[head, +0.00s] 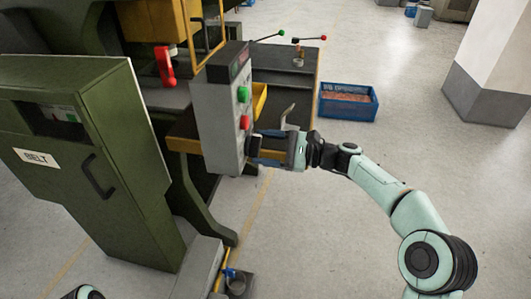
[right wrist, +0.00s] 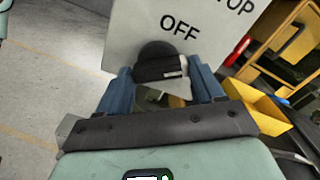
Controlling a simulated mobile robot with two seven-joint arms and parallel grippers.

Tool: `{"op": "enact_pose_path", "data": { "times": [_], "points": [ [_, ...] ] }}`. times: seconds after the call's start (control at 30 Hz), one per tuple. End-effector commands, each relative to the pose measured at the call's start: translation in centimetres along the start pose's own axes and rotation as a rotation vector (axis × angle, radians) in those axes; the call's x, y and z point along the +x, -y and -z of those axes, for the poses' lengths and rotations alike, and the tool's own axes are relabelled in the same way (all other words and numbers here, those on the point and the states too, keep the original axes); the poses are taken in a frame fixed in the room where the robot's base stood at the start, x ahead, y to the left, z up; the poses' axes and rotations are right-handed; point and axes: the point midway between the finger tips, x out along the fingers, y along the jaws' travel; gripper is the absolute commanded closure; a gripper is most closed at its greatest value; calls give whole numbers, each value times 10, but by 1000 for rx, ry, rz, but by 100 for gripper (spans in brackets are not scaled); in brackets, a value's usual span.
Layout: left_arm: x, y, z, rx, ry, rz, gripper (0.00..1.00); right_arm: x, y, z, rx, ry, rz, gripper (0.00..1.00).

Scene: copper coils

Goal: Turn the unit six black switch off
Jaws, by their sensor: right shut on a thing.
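The black switch (right wrist: 158,62) is a round dark knob on the face of a grey control box (head: 212,125). In the right wrist view the word OFF is printed on that face beside the knob, and part of STOP shows farther up. My right gripper (right wrist: 162,76) is shut on the switch, with one blue finger on each side of it. In the head view the right gripper (head: 262,149) reaches the box from the right, below the red button (head: 245,122) and the green button (head: 243,94), and mostly hides the switch. My left gripper is not in view.
A green cabinet marked BELT (head: 125,170) stands left of the box. A red handle (head: 164,66) hangs behind it. A dark bench (head: 290,62) and a blue crate (head: 348,112) are behind my right gripper. Open floor lies to the right, with a pillar (head: 490,60).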

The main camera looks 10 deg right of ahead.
Motion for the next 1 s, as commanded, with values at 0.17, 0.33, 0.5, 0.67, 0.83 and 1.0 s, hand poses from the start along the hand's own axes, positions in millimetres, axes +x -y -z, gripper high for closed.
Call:
{"op": "enact_pose_path", "data": {
  "times": [0.17,0.33,0.5,0.67,0.83,1.0],
  "points": [
    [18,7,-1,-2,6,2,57,0,-2,2,-171,0,1,63],
    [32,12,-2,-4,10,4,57,0,-2,2,-332,1,1,63],
    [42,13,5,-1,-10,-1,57,0,-2,2,-494,0,1,63],
    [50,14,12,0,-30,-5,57,0,-2,2,-637,0,1,63],
    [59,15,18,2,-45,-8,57,0,-2,2,-770,-1,0,63],
    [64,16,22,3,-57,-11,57,0,-2,1,-870,-1,0,63]
  ]
}}
